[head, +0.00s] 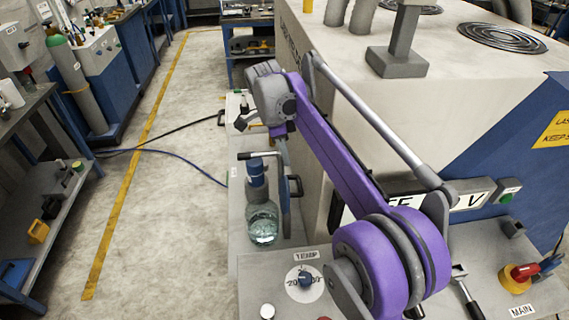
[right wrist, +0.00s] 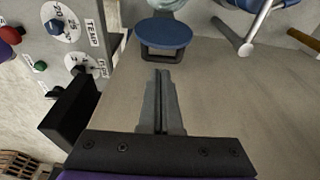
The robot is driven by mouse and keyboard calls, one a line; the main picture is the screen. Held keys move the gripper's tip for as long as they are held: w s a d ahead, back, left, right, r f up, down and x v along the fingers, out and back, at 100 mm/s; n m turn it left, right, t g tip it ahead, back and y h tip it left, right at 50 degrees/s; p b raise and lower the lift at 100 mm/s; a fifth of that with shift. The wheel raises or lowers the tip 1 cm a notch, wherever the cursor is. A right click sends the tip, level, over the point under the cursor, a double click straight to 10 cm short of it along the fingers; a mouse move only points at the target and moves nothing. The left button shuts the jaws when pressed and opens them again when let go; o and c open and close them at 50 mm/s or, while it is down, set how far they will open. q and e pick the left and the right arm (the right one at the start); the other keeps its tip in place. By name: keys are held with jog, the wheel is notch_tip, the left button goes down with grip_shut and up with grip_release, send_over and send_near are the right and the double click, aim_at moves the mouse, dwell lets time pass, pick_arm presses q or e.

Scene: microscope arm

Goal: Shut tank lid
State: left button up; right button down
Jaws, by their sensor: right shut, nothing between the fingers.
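The tank lid (head: 286,192) is a blue disc with a dark bracket handle (head: 297,186). In the head view it stands nearly edge-on, upright, beside the round glass tank (head: 263,224). The lid is open. In the right wrist view the blue lid (right wrist: 162,33) and its handle (right wrist: 165,53) lie just beyond my fingertips. My right gripper (right wrist: 161,74) is shut and empty, its fingers pointing at the handle with a small gap seeming to remain. In the head view the gripper (head: 281,150) is small and partly hidden near the lid's top. My left gripper is not in view.
A blue cylinder with a dark lever (head: 256,172) stands behind the tank. A panel with a TEMP dial (head: 304,282) is in front. The big pale machine housing (head: 330,120) rises right of the lid. The floor at left is mostly open, with a cable across it.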

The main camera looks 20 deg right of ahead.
aim_at(291, 195)
jog(key=shift+s+d+f, duration=0.15)
jog(key=shift+s+f, duration=0.1)
jog(key=shift+f, duration=0.35)
jog(key=shift+s+d+f, duration=0.1)
jog(key=shift+s+f, duration=0.15)
jog(key=shift+f, duration=0.3)
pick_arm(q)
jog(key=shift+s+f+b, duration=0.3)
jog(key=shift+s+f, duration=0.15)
pick_arm(e)
notch_tip(291, 195, down, 7)
jog(key=d, duration=0.1)
jog(key=shift+d, duration=0.2)
